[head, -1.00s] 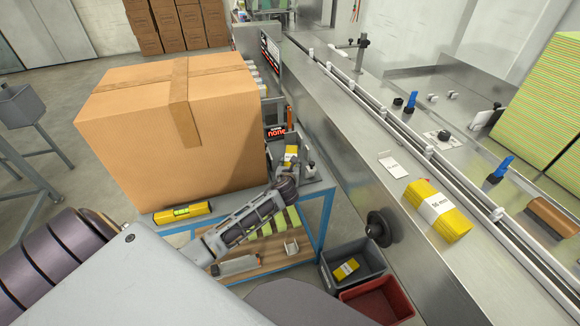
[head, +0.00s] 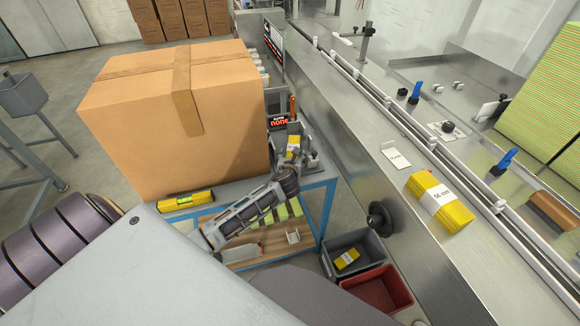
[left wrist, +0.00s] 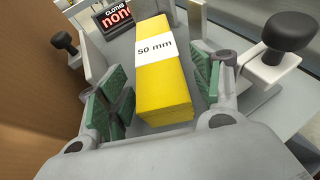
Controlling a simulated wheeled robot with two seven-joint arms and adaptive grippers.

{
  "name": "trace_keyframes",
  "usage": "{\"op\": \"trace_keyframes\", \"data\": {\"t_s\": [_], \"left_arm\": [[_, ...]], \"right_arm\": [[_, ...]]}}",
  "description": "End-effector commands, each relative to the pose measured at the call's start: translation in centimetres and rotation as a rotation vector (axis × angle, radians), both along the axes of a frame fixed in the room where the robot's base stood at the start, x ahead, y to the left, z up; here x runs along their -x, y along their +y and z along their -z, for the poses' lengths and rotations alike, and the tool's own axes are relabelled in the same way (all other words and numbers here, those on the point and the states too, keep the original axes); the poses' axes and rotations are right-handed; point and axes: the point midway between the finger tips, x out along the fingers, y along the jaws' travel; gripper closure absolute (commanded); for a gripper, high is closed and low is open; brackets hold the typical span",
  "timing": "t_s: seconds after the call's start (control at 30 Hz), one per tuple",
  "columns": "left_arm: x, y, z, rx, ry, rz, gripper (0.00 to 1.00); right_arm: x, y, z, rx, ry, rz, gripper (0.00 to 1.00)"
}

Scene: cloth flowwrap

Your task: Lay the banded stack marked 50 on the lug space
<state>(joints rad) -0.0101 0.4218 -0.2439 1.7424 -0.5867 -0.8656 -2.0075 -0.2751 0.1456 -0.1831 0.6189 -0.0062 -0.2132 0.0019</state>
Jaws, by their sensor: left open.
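A yellow stack (left wrist: 165,95) with a white band reading "50 mm" stands in a grey holder on the bench. It also shows small in the head view (head: 293,144). My left gripper (left wrist: 162,82) is open, with green finger pads on either side of the stack. Gaps show between pads and stack. In the head view the left gripper (head: 292,160) is at the stack's near end. Another yellow banded stack (head: 442,200) lies on the steel machine top; its number is hard to read. I cannot tell which spot is the lug space. My right gripper is not in view.
A large cardboard box (head: 150,125) stands left of the holder. A small display reading "none" (head: 279,122) is behind it. A white card (head: 396,156) lies on the machine top near the conveyor rail (head: 400,124). Grey (head: 355,270) and red bins (head: 378,290) stand below.

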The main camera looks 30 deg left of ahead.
Motion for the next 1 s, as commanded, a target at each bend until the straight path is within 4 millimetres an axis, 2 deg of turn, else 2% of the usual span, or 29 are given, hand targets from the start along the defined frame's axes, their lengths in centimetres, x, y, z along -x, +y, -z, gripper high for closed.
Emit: {"op": "trace_keyframes", "data": {"t_s": [0.3,0.7,1.0], "left_arm": [[2.9,-1.4,-1.4,-0.001,0.002,0.002,0.35],[6.6,-3.3,-3.1,0.000,0.000,0.001,0.35],[8.1,-4.1,-3.8,-0.001,0.000,0.000,0.35]], "right_arm": [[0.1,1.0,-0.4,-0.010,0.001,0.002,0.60],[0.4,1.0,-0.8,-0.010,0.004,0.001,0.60],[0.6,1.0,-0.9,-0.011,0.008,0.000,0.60]]}}
